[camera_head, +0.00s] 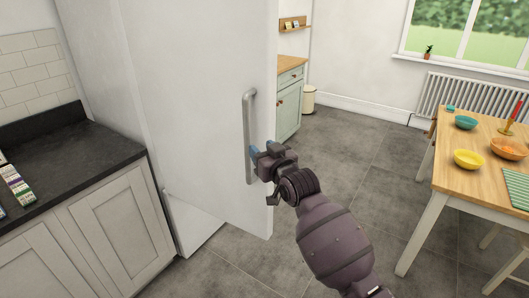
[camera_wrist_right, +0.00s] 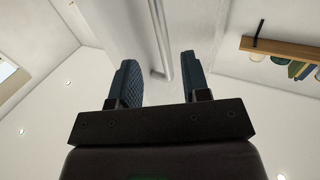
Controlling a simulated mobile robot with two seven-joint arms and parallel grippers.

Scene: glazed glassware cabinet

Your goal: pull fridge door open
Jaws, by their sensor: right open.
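The fridge door (camera_head: 200,110) is a tall white panel in the head view. It stands ajar, with a gap at its lower left beside the fridge body (camera_head: 110,75). Its long grey vertical handle (camera_head: 249,115) is near the door's right edge. My right gripper (camera_head: 262,150) is open at the lower half of the handle. In the right wrist view, the handle (camera_wrist_right: 160,40) shows between the two dark blue fingers of my right gripper (camera_wrist_right: 158,80); I cannot tell whether they touch it. My left gripper is not in view.
A dark worktop (camera_head: 75,158) over grey cabinets stands at the left. A wooden table (camera_head: 450,175) with colourful bowls is at the right. A green cabinet (camera_head: 289,105) and a cream bin (camera_head: 308,99) stand behind the door. The grey tiled floor (camera_head: 370,150) between door and table is clear.

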